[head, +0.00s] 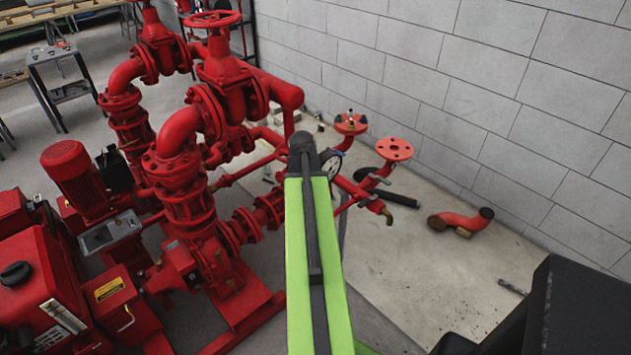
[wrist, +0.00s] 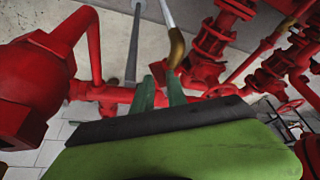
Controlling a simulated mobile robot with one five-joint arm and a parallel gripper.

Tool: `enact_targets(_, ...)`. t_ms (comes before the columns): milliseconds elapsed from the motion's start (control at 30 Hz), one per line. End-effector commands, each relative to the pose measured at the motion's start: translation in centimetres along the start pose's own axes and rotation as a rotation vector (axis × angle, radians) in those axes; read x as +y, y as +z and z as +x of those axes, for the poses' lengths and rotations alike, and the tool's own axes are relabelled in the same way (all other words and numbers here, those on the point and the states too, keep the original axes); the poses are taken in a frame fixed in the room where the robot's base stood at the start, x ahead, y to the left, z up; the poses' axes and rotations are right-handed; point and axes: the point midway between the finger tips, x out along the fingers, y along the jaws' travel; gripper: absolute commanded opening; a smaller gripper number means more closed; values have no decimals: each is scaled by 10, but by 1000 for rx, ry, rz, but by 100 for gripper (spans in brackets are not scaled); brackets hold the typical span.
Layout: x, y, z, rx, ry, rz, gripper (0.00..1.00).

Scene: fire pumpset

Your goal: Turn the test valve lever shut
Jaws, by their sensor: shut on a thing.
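My gripper (wrist: 160,86) shows in the wrist view as two green fingers pointing up the picture, close together at a red pipe (wrist: 120,94). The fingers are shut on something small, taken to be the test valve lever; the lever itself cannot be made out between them. A brass-coloured curved piece (wrist: 176,48) on a pale rod lies just beyond the right fingertip.
The large red pump set (head: 185,190) fills the left side of the head view. Red flanged outlets (head: 394,150) stand to the right of my arm. A loose red elbow pipe (head: 460,222) lies on the concrete pad. A grey block wall (head: 480,90) bounds the right side.

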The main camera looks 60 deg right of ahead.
Motion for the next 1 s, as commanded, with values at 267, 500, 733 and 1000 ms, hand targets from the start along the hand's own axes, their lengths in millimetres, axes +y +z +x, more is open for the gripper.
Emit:
enact_targets(267,-2,1,0,-1,1,-2,39)
enact_targets(500,-2,2,-2,-2,-1,-3,39)
enact_targets(733,-5,1,-26,-2,-2,-6,39)
enact_targets(1000,-7,1,-74,-3,0,-9,39)
